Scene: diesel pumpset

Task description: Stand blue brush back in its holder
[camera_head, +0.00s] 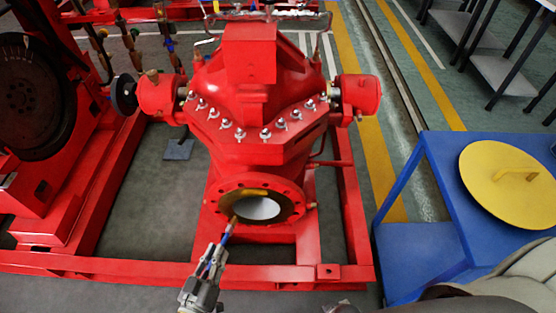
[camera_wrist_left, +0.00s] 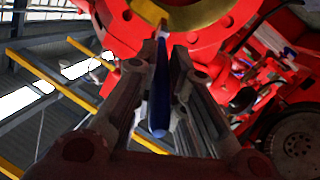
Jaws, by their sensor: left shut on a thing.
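My left gripper (camera_head: 213,258) is shut on the blue brush (camera_head: 231,226), in front of the red pump's round front flange (camera_head: 212,196). The brush's tan end points up towards the flange opening; I cannot tell whether it touches. In the left wrist view the brush's blue handle (camera_wrist_left: 158,105) lies between the two fingers of the left gripper (camera_wrist_left: 159,62), its rounded end towards the camera. I cannot make out a brush holder in either view.
The red pump (camera_head: 250,115) stands on a red frame (camera_head: 130,268) whose front beam runs below the flange. A blue table (camera_head: 440,185) at the right carries a yellow round lid (camera_head: 490,195) with a handle. Grey floor is open inside the frame.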

